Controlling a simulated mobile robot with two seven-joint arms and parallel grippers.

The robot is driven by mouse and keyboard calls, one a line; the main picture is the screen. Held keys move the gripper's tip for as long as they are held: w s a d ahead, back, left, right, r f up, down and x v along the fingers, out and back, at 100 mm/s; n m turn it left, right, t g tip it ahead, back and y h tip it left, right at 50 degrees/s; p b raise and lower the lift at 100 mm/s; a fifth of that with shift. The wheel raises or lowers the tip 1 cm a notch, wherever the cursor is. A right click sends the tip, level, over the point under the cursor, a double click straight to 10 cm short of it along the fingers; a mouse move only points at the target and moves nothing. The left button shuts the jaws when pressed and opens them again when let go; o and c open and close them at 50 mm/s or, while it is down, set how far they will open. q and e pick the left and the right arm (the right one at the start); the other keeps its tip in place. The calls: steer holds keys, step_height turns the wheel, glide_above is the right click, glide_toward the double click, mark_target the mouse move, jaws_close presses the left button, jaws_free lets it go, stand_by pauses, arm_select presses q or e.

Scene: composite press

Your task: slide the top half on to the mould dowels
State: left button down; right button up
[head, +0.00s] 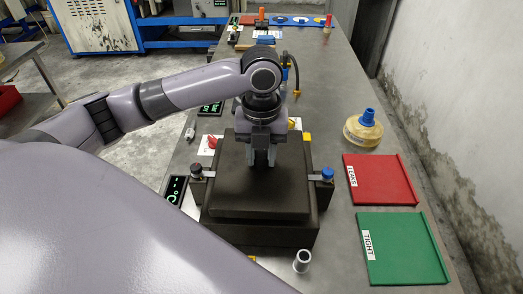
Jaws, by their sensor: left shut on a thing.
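The dark top half (233,196) of the mould lies level over the wider dark bottom half (260,234), roughly centred on it. From this angle I cannot tell whether a gap is left between the halves. The dowels are hidden. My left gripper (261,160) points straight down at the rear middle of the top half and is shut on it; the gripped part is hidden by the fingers. My right gripper is out of view.
A dark knob (196,170) and a blue knob (327,174) flank the mould. A red LEAKS tray (385,185) and a green TIGHT tray (405,250) lie right. A small metal cylinder (302,261) stands in front.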

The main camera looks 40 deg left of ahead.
arm_select(q)
steer(key=shift+f, duration=0.7)
stand_by(0.9)
steer(key=c, duration=0.7)
jaws_free()
step_height(320, 180, up, 7)
steer(key=shift+r, duration=0.1)
steer(key=shift+s, duration=0.1)
